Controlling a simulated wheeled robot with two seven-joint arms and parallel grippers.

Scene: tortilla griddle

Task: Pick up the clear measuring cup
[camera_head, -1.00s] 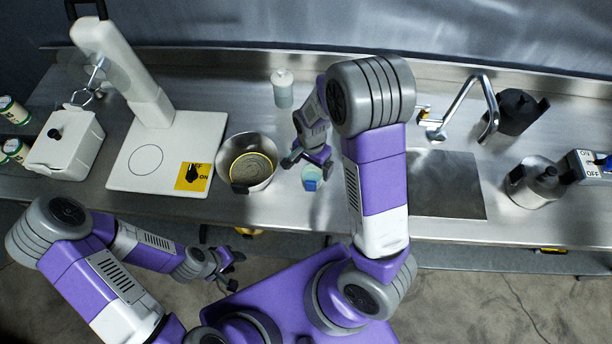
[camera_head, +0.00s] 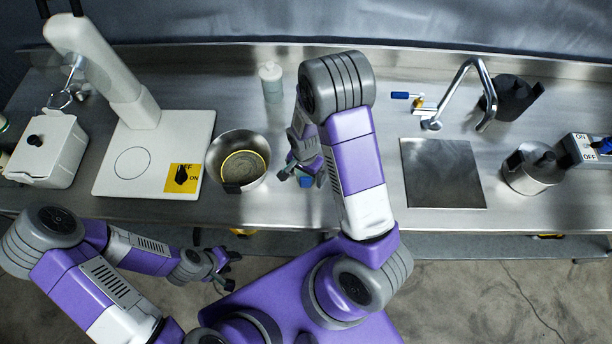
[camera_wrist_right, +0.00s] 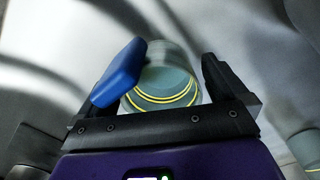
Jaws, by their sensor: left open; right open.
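The clear measuring cup (camera_wrist_right: 165,78) has yellow rings and a blue handle (camera_wrist_right: 119,73). In the right wrist view it stands between the fingers of my right gripper (camera_wrist_right: 172,88), which is open around it. The handle covers part of the left finger. I cannot tell whether either finger touches the cup. In the head view the cup (camera_head: 306,181) is mostly hidden by my right gripper (camera_head: 297,172), with its blue part showing on the counter near the front edge. My left gripper (camera_head: 225,270) is open and empty, in front of the counter.
A metal bowl (camera_head: 255,142) stands just left of the cup. A translucent bottle (camera_head: 272,84) stands behind. A white mixer stand (camera_head: 120,180), a faucet (camera_head: 470,75) and a metal pot (camera_head: 527,180) are on the counter (camera_head: 240,208). Free counter lies around the bottle.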

